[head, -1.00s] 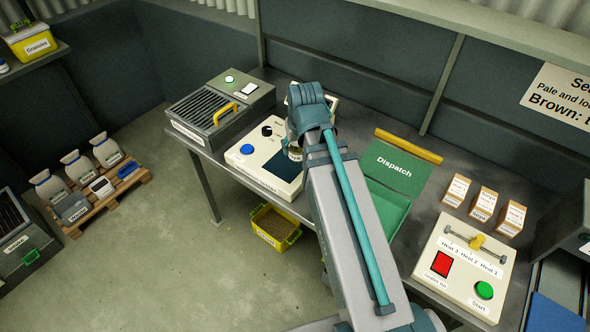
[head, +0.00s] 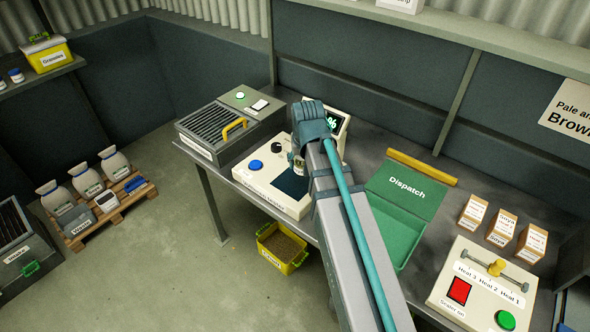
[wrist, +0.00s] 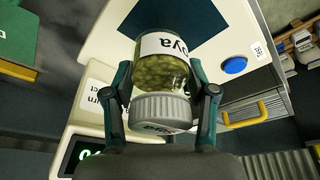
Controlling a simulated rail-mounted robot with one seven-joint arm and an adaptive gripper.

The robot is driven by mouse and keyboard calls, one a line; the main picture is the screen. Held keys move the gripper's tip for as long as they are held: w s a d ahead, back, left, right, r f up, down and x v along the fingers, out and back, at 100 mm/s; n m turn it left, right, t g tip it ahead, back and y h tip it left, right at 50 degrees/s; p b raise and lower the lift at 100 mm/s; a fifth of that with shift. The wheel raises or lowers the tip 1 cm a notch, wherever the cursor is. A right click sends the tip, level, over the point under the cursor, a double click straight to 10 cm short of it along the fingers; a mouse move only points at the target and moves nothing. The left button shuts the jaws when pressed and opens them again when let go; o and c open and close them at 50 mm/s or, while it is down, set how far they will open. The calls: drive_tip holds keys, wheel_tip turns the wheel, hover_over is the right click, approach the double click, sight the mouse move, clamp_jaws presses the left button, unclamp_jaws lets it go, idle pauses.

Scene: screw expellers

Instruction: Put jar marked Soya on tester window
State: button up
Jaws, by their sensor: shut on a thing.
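The jar marked Soya (wrist: 160,75) is clear, with green beans, a white label partly reading "oya" and a grey ribbed lid. My gripper (wrist: 162,88) is shut on it, one finger on each side. In the head view a small part of the jar (head: 298,163) shows below my wrist, which hides the rest. The tester is a cream box (head: 262,180) with a blue button and black knob. Its dark blue tester window (head: 291,184) is just below the jar in the picture and also shows in the wrist view (wrist: 190,20). I cannot tell whether jar and window touch.
A tester display (head: 335,122) shows a % sign behind my wrist. A grey vented machine (head: 225,125) with a yellow handle stands left of the tester. A green Dispatch tray (head: 400,225), several small boxes and a sealer (head: 480,285) are to the right.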

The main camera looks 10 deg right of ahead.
hover_over(295, 177)
drive_tip(key=s, duration=0.1)
wheel_tip(295, 177, down, 4)
drive_tip(key=shift+s+a+f+p, duration=0.1)
drive_tip(key=shift+s+p, duration=0.05)
drive_tip(key=shift+p, duration=0.25)
drive_tip(key=shift+f, duration=1.6)
drive_tip(key=shift+f, duration=0.1)
drive_tip(key=o, duration=1.3)
drive_tip(key=shift+c, duration=0.2)
drive_tip(key=b+v, duration=0.1)
drive_tip(key=v, duration=1.1)
